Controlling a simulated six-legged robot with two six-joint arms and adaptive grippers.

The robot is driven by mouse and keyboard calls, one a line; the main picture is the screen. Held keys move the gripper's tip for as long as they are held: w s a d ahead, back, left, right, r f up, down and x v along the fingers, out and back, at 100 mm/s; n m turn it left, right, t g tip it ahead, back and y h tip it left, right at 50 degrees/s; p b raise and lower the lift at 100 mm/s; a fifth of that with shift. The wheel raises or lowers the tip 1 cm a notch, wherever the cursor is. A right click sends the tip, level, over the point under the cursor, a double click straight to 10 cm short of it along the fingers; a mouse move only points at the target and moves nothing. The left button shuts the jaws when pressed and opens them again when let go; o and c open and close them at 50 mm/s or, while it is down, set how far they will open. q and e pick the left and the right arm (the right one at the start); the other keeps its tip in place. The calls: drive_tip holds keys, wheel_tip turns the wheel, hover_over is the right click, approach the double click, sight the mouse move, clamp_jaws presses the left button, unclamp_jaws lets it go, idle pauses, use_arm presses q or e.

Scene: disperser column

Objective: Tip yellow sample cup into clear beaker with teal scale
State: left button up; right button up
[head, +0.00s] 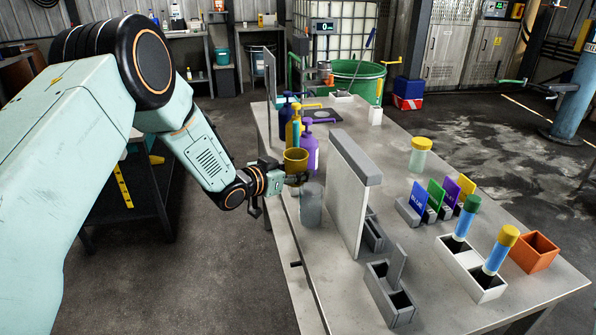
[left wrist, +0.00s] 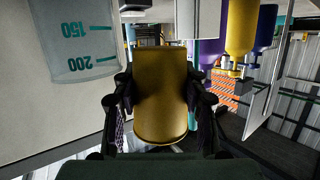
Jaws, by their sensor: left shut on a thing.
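The yellow sample cup (head: 296,159) is held by my left gripper (head: 290,180) at the left edge of the table in the head view. The left wrist view shows the cup (left wrist: 160,95) between the two dark fingers, which are shut on it. The cup looks roughly upright; its contents cannot be made out. The clear beaker (head: 311,207) stands on the table just in front of the cup and gripper. Its teal scale with 150 and 200 shows on the beaker in the left wrist view (left wrist: 82,45), apart from the cup. My right gripper is not in view.
Purple (head: 309,147) and yellow (head: 293,125) pump bottles stand behind the cup. A grey upright panel (head: 345,190) stands right of the beaker. Further right are coloured cards, a white rack (head: 470,265) with capped tubes and an orange box (head: 534,252).

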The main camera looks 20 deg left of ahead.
use_arm(q)
drive_tip(key=shift+w+f, duration=0.1)
drive_tip(key=shift+f, duration=0.15)
drive_tip(key=shift+d+m+b, duration=0.3)
drive_tip(key=shift+b, duration=0.15)
drive_tip(key=shift+a, duration=0.1)
drive_tip(key=shift+a+f+m+t+y+b, duration=0.1)
drive_tip(key=shift+a+m+t+y+b, duration=0.05)
drive_tip(key=shift+m+t+y+b, duration=0.2)
drive_tip(key=shift+d+m+b, duration=0.25)
drive_tip(key=shift+b, duration=0.15)
drive_tip(key=shift+a+f+m+b, duration=0.1)
drive_tip(key=shift+a+m+b, duration=0.05)
drive_tip(key=shift+m+b, duration=0.15)
